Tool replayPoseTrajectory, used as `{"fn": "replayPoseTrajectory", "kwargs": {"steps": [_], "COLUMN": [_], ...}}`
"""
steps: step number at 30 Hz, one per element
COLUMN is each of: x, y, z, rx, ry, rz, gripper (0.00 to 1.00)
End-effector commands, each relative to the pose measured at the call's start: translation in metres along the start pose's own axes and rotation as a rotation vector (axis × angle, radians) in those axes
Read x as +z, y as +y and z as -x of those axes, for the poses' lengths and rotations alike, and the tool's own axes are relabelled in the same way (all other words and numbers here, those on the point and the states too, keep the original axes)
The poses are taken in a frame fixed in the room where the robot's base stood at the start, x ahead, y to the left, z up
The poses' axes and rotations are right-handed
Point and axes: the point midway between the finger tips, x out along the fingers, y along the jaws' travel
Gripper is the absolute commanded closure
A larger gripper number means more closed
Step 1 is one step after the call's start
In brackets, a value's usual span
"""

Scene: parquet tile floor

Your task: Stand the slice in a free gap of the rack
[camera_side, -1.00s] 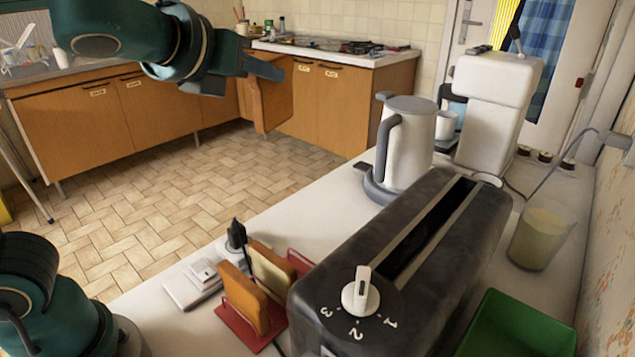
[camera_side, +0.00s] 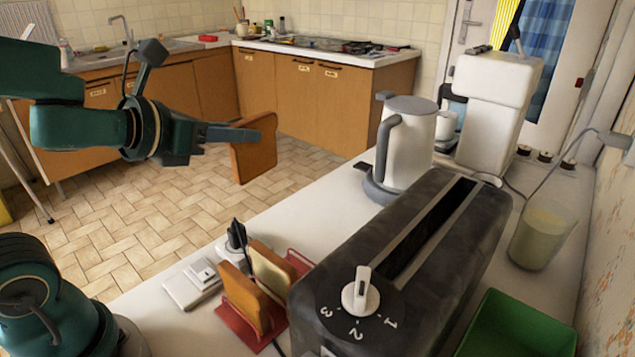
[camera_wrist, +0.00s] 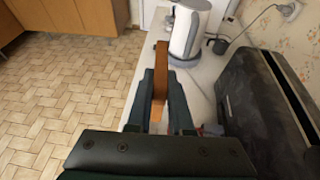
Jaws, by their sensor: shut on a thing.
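My gripper (camera_side: 225,136) is shut on a brown toast slice (camera_side: 253,152), held upright in the air left of the counter in the side view. In the wrist view the slice (camera_wrist: 160,75) shows edge-on between my two fingers (camera_wrist: 160,97). The red wire rack (camera_side: 250,325) stands on the counter in front of the toaster, below and to the right of my gripper. It holds two slices, a brown one (camera_side: 240,300) and a paler one (camera_side: 270,270). Red wire shows bare at its right end; its gaps are partly hidden by the slices and the toaster.
The black toaster (camera_side: 370,290) stands close to the right of the rack. A kettle (camera_side: 405,150) and a white coffee machine (camera_side: 495,105) are farther back. A socket block (camera_side: 195,283) lies left of the rack. A green bin (camera_side: 520,330) is at front right.

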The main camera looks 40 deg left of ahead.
Motion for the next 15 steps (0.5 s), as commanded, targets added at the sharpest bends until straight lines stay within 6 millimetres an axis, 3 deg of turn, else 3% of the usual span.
{"fn": "replayPoseTrajectory", "kwargs": {"steps": [9,15], "x": [0.035,0.038], "y": [-0.066,-0.089], "z": [-0.033,-0.051], "rx": [-0.459,-0.712], "ry": [-0.012,0.017], "rz": [-0.172,-0.286], "gripper": [1.00,1.00]}}
